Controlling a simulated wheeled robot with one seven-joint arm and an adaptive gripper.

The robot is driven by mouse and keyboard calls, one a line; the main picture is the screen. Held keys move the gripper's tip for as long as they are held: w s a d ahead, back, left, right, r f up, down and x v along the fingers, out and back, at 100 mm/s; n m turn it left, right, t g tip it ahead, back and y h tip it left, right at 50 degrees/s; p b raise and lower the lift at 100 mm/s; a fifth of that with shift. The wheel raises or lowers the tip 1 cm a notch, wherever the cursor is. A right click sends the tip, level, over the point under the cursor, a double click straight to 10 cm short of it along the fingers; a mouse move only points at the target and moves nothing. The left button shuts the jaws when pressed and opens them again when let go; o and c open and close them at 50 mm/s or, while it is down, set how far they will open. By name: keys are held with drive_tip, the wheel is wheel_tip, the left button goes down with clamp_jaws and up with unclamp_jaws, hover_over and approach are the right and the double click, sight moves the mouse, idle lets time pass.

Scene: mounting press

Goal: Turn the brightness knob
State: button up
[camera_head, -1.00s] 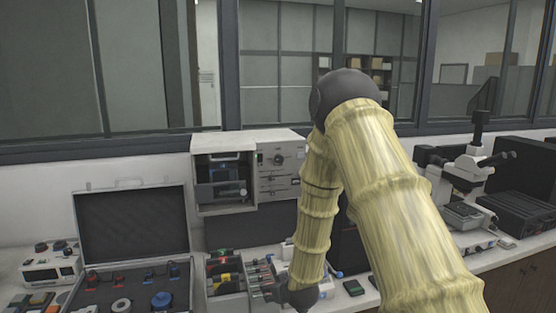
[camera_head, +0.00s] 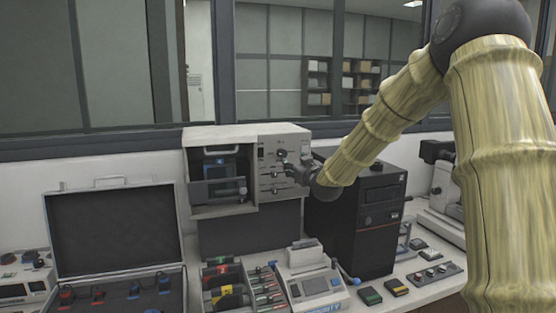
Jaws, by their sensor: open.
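The mounting press (camera_head: 215,137) is a pale box with an open chamber on its left and a control panel (camera_head: 297,141) on its right. A round dark knob (camera_head: 281,154) sits high on the panel, with small levers or switches below it. I cannot read a brightness label. My gripper (camera_head: 287,170) is open, small and dark in front of the panel, just below and right of the round knob. It hides part of the panel, and I cannot tell whether it touches anything.
A black computer tower (camera_head: 350,225) stands right of the press, close under my arm. An open case (camera_head: 110,230) is at left. A card-terminal-like device (camera_head: 315,285), a divided tray (camera_head: 228,290) and a small knob box (camera_head: 435,273) lie in front.

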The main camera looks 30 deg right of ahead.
sight(283, 153)
drive_tip(key=p+x, duration=0.1)
drive_tip(key=x, duration=0.2)
drive_tip(key=p+x, duration=0.1)
drive_tip(key=x, duration=0.2)
drive_tip(key=r+p+x, duration=0.1)
drive_tip(key=x, duration=0.2)
drive_tip(key=shift+w+a, duration=0.2)
drive_tip(key=shift+a, duration=0.05)
drive_tip(key=shift+p+x, duration=0.5)
drive_tip(key=shift+x, duration=0.6)
drive_tip(key=shift+f, duration=0.1)
drive_tip(key=shift+c, duration=0.5)
drive_tip(key=c, duration=0.9)
